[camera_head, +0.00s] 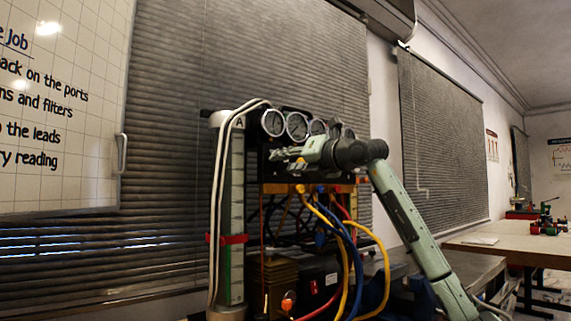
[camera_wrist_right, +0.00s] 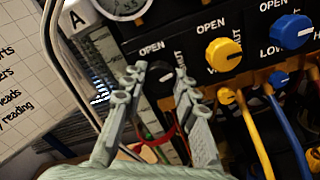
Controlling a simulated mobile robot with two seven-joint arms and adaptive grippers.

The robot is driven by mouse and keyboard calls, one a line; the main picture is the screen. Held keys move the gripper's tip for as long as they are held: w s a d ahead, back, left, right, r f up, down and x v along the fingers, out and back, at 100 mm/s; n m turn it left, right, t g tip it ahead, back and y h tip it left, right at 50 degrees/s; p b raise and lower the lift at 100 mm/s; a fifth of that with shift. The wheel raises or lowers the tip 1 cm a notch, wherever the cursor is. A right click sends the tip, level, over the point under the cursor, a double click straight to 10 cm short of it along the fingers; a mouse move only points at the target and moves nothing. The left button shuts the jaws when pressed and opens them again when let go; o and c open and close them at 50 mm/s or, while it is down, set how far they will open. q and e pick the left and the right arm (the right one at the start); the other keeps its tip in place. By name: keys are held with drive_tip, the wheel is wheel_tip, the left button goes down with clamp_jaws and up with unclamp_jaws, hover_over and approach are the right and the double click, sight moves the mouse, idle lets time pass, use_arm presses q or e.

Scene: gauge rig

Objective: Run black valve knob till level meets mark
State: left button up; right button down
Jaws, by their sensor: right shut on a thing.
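The black valve knob (camera_wrist_right: 163,74) sits under an OPEN label in the wrist view, between the fingertips of my right gripper (camera_wrist_right: 160,82). That gripper is shut on it. In the head view my right gripper (camera_head: 286,154) reaches the panel from the right, and the knob is hidden there. The tall level column (camera_head: 237,185) marked A stands left of the panel. A red band (camera_head: 232,239) goes around it as the mark. A green strip shows low on the column, below the band; the exact level is too small to tell. My left gripper is not in view.
A yellow knob (camera_wrist_right: 223,54) and a blue knob (camera_wrist_right: 291,31) sit right of the black one. Dial gauges (camera_head: 297,125) line the panel's top. Yellow and blue hoses (camera_head: 384,265) hang below. A wooden table (camera_head: 500,243) stands at the right.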

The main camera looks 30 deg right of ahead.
drive_tip(key=shift+r+m, duration=0.1)
drive_tip(key=shift+m, duration=1)
drive_tip(key=c, duration=1.2)
unclamp_jaws()
drive_tip(key=shift+o, duration=0.2)
drive_tip(key=s+d, duration=0.1)
drive_tip(key=s, duration=1.1)
